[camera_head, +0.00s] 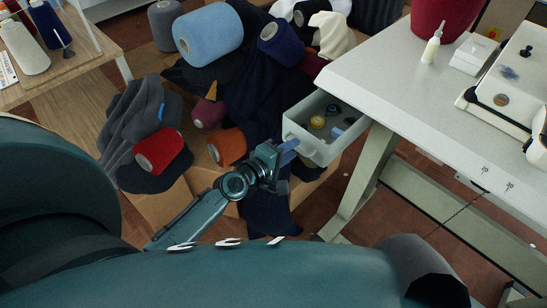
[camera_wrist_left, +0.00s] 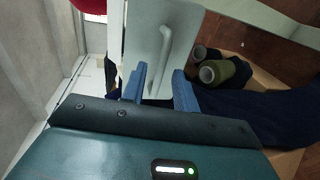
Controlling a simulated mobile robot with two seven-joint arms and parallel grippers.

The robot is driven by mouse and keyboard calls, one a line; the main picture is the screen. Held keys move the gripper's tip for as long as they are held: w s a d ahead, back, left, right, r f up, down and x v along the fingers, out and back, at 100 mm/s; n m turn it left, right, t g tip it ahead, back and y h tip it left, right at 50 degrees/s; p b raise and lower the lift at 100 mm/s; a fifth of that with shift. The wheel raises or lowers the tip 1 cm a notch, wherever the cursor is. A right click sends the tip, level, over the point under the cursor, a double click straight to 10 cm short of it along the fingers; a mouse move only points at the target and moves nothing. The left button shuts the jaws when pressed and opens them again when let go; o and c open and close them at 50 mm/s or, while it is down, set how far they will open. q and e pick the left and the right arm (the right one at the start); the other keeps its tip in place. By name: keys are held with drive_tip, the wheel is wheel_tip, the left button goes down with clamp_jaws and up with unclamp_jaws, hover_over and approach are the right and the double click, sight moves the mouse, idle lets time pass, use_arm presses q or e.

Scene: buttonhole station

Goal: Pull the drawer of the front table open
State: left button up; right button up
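The front table (camera_head: 400,75) has a light top and stands at the right in the head view. Its pale drawer (camera_head: 322,152) sticks out from the table's left side, with small things inside. My left gripper (camera_head: 288,151) is at the drawer's front face. In the left wrist view, the drawer front (camera_wrist_left: 142,40) lies ahead, with its long bar handle (camera_wrist_left: 166,50). The blue fingers (camera_wrist_left: 160,85) are spread, one on each side of the handle's lower end. A gap shows around the bar; contact cannot be told. My right gripper is not in view.
Yarn cones, including a light blue one (camera_head: 208,34) and a red one (camera_head: 158,151), and dark cloth (camera_head: 255,90) lie on cardboard left of the drawer. A table leg (camera_head: 362,180) stands below the drawer. Brown floor shows beside it.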

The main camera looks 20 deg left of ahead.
use_arm(q)
drive_tip(key=v, duration=1.2)
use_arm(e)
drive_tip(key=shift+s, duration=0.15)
use_arm(q)
drive_tip(key=shift+s, duration=0.15)
